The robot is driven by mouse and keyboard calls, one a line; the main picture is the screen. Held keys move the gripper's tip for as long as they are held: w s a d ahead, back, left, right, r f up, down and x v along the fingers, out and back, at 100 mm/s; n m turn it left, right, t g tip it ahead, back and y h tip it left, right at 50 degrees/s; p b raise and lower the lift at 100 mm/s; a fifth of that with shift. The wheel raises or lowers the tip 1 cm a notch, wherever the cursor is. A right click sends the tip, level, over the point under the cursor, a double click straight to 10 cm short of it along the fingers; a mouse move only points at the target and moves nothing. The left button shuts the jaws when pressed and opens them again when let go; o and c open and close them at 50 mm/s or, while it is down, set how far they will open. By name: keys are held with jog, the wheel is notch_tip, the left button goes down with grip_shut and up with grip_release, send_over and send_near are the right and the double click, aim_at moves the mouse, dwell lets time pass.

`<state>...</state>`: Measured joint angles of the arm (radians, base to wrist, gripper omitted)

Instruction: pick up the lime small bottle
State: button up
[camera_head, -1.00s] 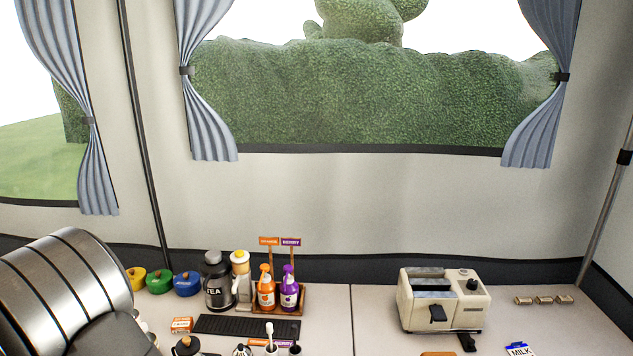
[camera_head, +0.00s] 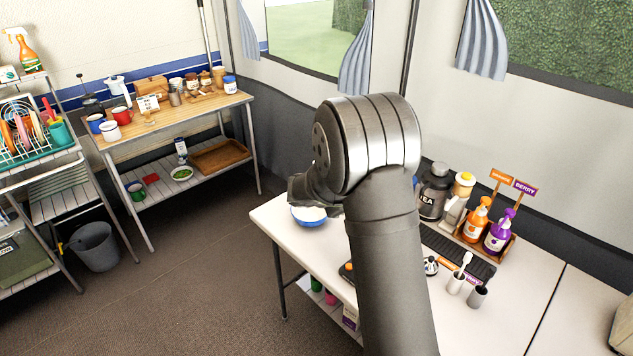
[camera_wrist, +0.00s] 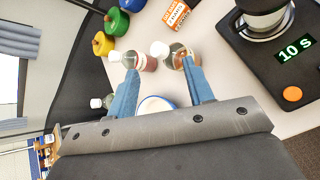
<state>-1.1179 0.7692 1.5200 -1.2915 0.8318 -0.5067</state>
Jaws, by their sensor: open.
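No bottle that I can clearly tell is lime shows in either view. In the wrist view, my gripper (camera_wrist: 160,67) is open, with two blue fingers spread over the counter. Near the fingertips are a small bottle with a white cap and pinkish body (camera_wrist: 147,62) and a small bottle with a white cap and brownish body (camera_wrist: 179,59). A small white-capped item (camera_wrist: 97,102) lies left of the fingers, its body colour unclear. The fingers appear to hold nothing. In the head view my arm hides part of the counter, and the fingers are hidden.
A black scale reading "10 s" (camera_wrist: 264,72) carries a pot at the wrist view's upper right. Yellow, green and blue pots (camera_wrist: 117,22) stand at upper left. A white bowl with a blue rim (camera_wrist: 155,104) sits between the fingers. The tea jar (camera_head: 433,191) and syrup bottles (camera_head: 499,233) stand right of my arm.

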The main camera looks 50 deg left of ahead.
jog(key=w+a+r+m+g+y, duration=0.3)
jog(key=w+a+r+m+g, duration=0.15)
jog(key=a+m, duration=0.3)
jog(key=w+a+r+m+g+y, duration=0.3)
jog(key=a+r+m+g, duration=0.15)
jog(key=a+m, duration=0.3)
jog(key=shift+m+t, duration=0.3)
jog(key=shift+t, duration=0.1)
jog(key=shift+x, duration=8.25)
grip_shut()
